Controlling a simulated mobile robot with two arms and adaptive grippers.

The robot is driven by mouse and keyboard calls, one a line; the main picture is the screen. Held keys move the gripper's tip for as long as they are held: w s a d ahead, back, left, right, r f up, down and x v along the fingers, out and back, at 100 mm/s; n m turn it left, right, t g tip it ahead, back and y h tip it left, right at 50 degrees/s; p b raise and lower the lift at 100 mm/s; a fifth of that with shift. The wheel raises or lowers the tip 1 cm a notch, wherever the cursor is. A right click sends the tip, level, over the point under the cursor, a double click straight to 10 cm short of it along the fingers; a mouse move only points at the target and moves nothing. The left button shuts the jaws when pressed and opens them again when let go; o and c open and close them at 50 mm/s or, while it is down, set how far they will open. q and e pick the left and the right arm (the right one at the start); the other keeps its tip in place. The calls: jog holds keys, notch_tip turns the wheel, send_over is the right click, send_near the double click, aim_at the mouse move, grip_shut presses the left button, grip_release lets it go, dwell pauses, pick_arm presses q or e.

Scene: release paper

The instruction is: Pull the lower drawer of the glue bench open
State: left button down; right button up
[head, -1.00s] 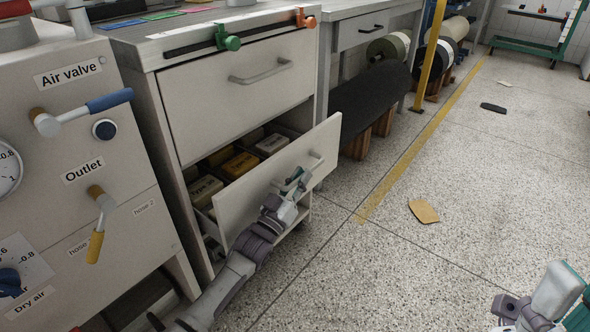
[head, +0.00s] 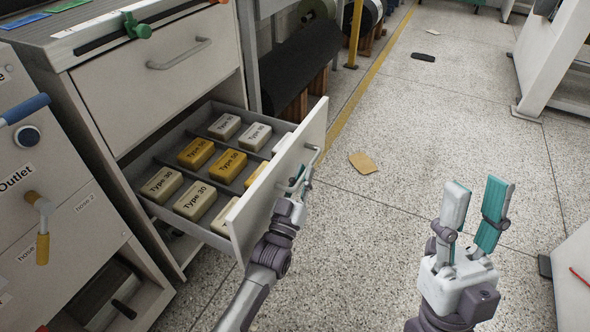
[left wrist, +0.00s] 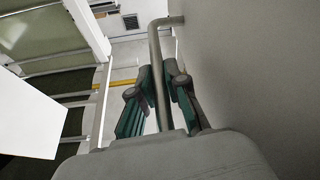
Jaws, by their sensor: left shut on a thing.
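The lower drawer (head: 262,222) of the glue bench (head: 95,110) is pulled well out, and its compartments show several labelled blocks, such as a yellow Type 50 block (head: 196,153) and a pale Type 30 block (head: 195,201). My left gripper (head: 300,182) is at the drawer's front, at its bar handle (head: 312,158). In the left wrist view the handle (left wrist: 157,75) runs between the green fingers of the left gripper (left wrist: 157,95), which are shut on it. My right gripper (head: 481,215) is raised over the floor at the right, fingers apart and empty.
The upper drawer (head: 160,75) is shut. A tan scrap (head: 363,163) and a dark scrap (head: 423,57) lie on the speckled floor. The floor in front of the drawer is mostly clear. White equipment (head: 545,50) stands at the right.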

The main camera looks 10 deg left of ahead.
pick_arm(q)
jog(key=shift+d, duration=0.15)
jog(key=shift+f, duration=0.1)
jog(key=c, duration=1.2)
grip_release()
jog(key=shift+s, duration=0.1)
jog(key=v, duration=1.2)
